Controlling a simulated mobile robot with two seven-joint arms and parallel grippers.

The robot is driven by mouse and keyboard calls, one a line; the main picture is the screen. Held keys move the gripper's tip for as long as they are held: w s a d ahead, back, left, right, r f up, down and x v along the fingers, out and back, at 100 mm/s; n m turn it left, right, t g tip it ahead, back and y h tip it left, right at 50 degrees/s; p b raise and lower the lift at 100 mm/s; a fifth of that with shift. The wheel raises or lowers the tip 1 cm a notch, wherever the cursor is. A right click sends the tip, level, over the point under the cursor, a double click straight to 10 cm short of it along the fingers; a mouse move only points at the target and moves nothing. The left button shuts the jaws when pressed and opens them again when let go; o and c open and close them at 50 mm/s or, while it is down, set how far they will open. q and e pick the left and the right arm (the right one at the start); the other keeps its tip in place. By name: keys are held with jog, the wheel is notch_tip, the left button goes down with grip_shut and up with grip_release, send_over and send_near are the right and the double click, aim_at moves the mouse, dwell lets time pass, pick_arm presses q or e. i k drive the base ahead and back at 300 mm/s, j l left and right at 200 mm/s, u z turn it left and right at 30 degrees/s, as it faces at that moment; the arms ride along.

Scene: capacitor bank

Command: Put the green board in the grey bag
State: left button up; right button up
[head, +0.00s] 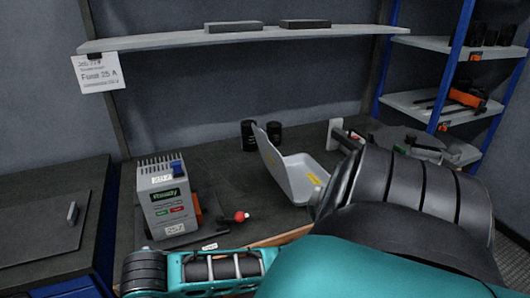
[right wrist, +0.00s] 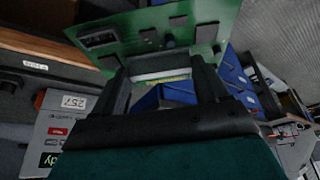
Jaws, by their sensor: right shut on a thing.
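The green board (right wrist: 150,32) shows in the right wrist view, with dark chips on its face. It is tilted across the top of the picture. My right gripper (right wrist: 162,72) is shut on its near edge; the two dark fingers reach up to it. The board does not show in the head view, where my arm covers the lower right. I cannot make out a grey bag for certain. A pale grey open container (head: 300,176) with a raised flap and yellow labels stands mid-table in the head view. My left gripper is in neither view.
A grey device (head: 168,200) with a "Ready" screen stands left on the table; it shows upside down in the wrist view (right wrist: 58,128). A red-knobbed part (head: 240,217) lies beside it. Dark cylinders (head: 273,136) stand behind the container. A shelf (head: 240,39) overhangs the back.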

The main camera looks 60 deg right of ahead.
aim_at(300, 182)
jog(key=k+l, duration=0.15)
jog(key=l, duration=0.25)
jog(key=k+l+u, duration=0.1)
jog(key=l, duration=0.25)
jog(key=k+l, duration=0.2)
jog(key=l, duration=0.2)
jog(key=k+l, duration=0.15)
jog(key=l, duration=0.2)
jog(key=k+l+u, duration=0.1)
jog(key=l, duration=0.25)
jog(key=k+l, duration=0.2)
jog(key=l, duration=0.85)
jog(key=k+u, duration=0.05)
